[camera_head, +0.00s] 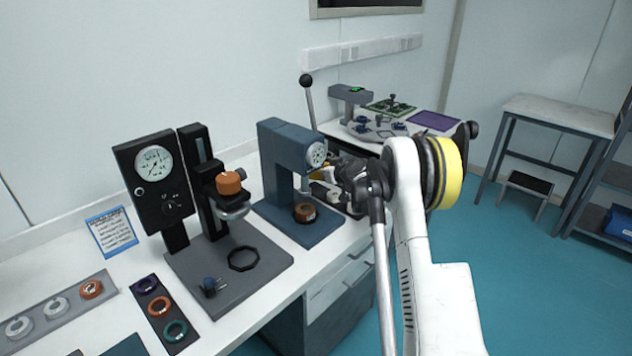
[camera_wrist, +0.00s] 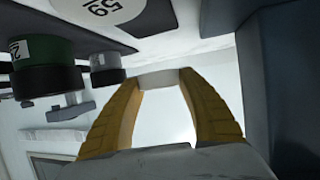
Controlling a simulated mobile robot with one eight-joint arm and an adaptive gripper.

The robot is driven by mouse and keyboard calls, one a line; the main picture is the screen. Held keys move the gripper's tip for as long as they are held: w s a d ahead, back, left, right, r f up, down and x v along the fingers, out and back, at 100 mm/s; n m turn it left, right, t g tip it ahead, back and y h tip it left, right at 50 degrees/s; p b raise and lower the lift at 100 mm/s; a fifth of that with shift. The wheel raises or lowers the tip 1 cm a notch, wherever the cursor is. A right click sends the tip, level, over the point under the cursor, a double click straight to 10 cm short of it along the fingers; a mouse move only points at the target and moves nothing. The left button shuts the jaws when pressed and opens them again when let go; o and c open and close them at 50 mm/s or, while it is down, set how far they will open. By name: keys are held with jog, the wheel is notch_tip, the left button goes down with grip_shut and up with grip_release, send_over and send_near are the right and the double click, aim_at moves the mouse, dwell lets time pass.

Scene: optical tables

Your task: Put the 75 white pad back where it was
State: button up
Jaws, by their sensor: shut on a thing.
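My gripper (camera_wrist: 165,82) is shut on a small pale grey-white piece (camera_wrist: 166,77), seen between the yellow fingertips in the wrist view. It looks like the white pad, but I see no number on it. In the head view my gripper (camera_head: 322,172) is just right of the blue press, above the bench, and the held piece cannot be made out. A dark rack (camera_wrist: 155,16) with a round white label shows in the wrist view. A dark green pad (camera_wrist: 45,60) marked with a 2 and a smaller grey pad (camera_wrist: 106,62) are beside it, left of my fingers.
The blue press (camera_head: 280,150) stands close left of my gripper, with an orange-brown ring (camera_head: 305,212) on its base. A gauge stand (camera_head: 153,180) is farther left. Rings lie in trays at the front left. A second table (camera_head: 345,130) with boards is behind.

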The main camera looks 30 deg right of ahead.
aim_at(316, 188)
jog(key=shift+f+b, duration=0.6)
jog(key=shift+f, duration=0.95)
jog(key=shift+f+b, duration=0.5)
jog(key=shift+f, duration=0.15)
jog(key=o, duration=1.2)
jog(key=shift+r, duration=0.15)
jog(key=shift+r+p, duration=0.3)
jog(key=shift+p, duration=0.1)
jog(key=p+v, duration=0.1)
jog(key=v, duration=0.2)
jog(key=p+v, duration=0.1)
jog(key=v, duration=0.3)
jog(key=p+v, duration=0.1)
jog(key=v, duration=0.3)
jog(key=shift+r+p, duration=0.35)
jog(key=shift+s+r, duration=0.1)
jog(key=shift+s, duration=0.3)
